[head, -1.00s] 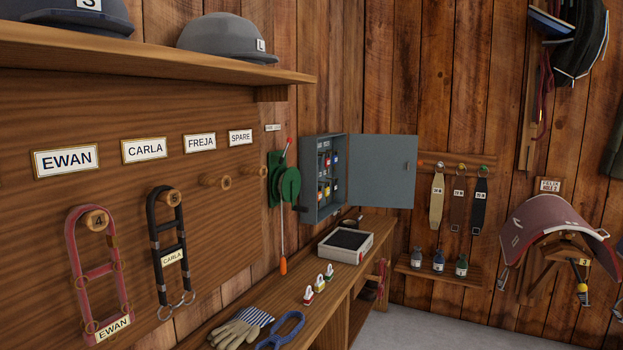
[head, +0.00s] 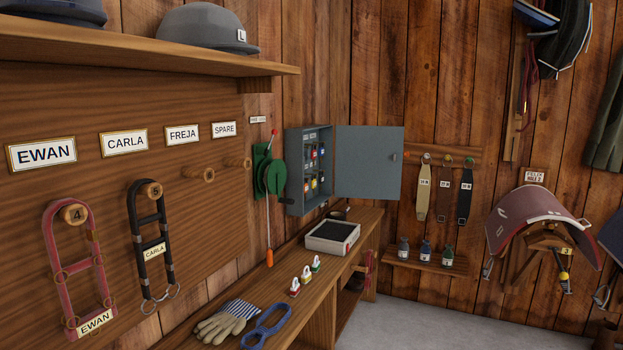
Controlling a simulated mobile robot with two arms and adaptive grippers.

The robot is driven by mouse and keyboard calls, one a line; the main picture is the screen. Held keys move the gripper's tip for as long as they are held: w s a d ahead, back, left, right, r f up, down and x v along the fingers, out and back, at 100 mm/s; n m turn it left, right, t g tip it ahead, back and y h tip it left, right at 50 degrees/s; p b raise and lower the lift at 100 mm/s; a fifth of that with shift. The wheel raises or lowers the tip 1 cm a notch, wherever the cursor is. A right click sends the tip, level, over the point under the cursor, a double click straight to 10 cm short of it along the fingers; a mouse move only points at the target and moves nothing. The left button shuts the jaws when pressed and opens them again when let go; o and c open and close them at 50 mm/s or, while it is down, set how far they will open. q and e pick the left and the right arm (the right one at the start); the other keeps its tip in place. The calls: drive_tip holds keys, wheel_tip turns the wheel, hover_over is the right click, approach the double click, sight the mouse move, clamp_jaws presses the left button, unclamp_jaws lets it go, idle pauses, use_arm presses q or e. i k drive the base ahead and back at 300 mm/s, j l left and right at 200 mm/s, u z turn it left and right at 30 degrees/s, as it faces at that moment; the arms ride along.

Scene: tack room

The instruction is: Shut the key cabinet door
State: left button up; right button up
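The grey key cabinet (head: 293,171) hangs on the wooden wall above the far end of the bench. Its door (head: 368,163) stands wide open, swung out to the right, with a small knob near its free edge. Several coloured key tags (head: 314,155) hang in rows inside. Neither of my grippers shows in the head view.
The bench (head: 283,311) below holds a white tray (head: 332,238), small coloured-topped items (head: 306,274), gloves (head: 222,325) and a blue looped item (head: 266,326). A green lever device (head: 271,179) is left of the cabinet. Straps (head: 443,193) hang right of the door. Grey floor (head: 415,325) is clear.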

sight(365, 169)
drive_tip(key=i+l+z, duration=0.3)
drive_tip(key=i, duration=0.25)
drive_tip(key=i+z, duration=0.25)
drive_tip(key=i, duration=2.05)
drive_tip(key=l+z, duration=0.05)
drive_tip(key=l, duration=0.05)
